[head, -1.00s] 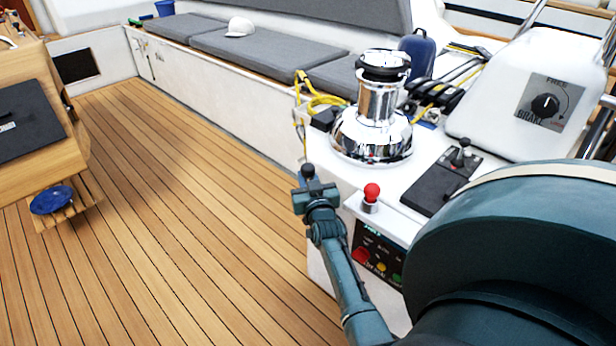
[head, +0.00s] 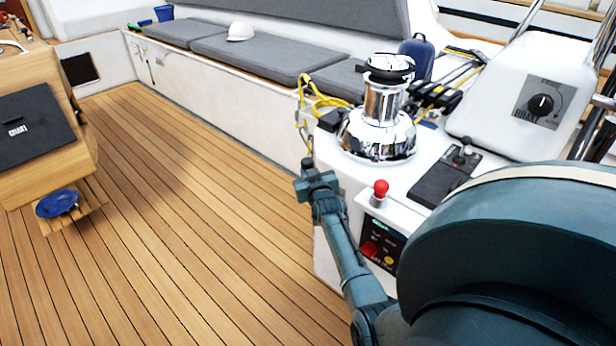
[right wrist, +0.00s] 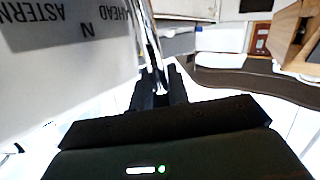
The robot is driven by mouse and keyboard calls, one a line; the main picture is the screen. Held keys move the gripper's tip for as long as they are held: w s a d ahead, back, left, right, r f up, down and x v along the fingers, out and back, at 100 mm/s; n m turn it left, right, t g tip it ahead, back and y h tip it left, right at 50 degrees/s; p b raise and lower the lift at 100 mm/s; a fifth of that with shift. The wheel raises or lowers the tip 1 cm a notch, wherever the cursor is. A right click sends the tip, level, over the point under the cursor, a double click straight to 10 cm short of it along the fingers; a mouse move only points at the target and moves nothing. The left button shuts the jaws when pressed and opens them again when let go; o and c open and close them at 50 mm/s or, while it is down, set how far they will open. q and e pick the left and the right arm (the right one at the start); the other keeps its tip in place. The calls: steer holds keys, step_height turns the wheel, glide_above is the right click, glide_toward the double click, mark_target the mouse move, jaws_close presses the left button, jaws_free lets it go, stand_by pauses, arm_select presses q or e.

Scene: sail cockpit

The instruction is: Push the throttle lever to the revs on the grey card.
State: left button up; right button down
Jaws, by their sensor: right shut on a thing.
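The throttle lever shows in the right wrist view as a chrome shaft (right wrist: 148,45) rising between my fingers. In the head view only its dark knob (head: 307,164) shows, just above my right gripper (head: 316,182). My right gripper, also in the right wrist view (right wrist: 160,88), is shut around the shaft. A pale plate (right wrist: 70,55) marked ASTERN, N and AHEAD stands at the left of the right wrist view. I cannot make out the grey card in either view. My left gripper is out of view.
A red-knobbed lever (head: 381,188) stands right of my gripper, above a panel with coloured buttons (head: 370,248). A chrome winch (head: 384,115) and a black control box (head: 440,184) sit on the white console. The wooden deck (head: 200,230) at left is clear.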

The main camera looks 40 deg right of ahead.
steer(key=shift+w+d+r, duration=0.15)
steer(key=shift+w+r, duration=0.55)
steer(key=shift+r, duration=0.15)
arm_select(q)
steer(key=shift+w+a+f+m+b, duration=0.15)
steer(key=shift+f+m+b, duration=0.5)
steer(key=shift+b, duration=1.2)
arm_select(e)
steer(key=w+f+n+g+y, duration=0.1)
steer(key=w+f+n+g, duration=0.1)
steer(key=w+f+g, duration=0.2)
steer(key=shift+w+a, duration=0.25)
steer(key=shift+w, duration=1.05)
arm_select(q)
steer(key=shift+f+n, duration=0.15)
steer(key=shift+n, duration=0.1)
arm_select(e)
steer(key=c, duration=1.4)
jaws_free()
steer(key=shift+a+f, duration=0.1)
steer(key=shift+o, duration=1)
steer(key=shift+a+f+g, duration=0.1)
steer(key=shift+f+g, duration=0.1)
steer(key=shift+g, duration=0.1)
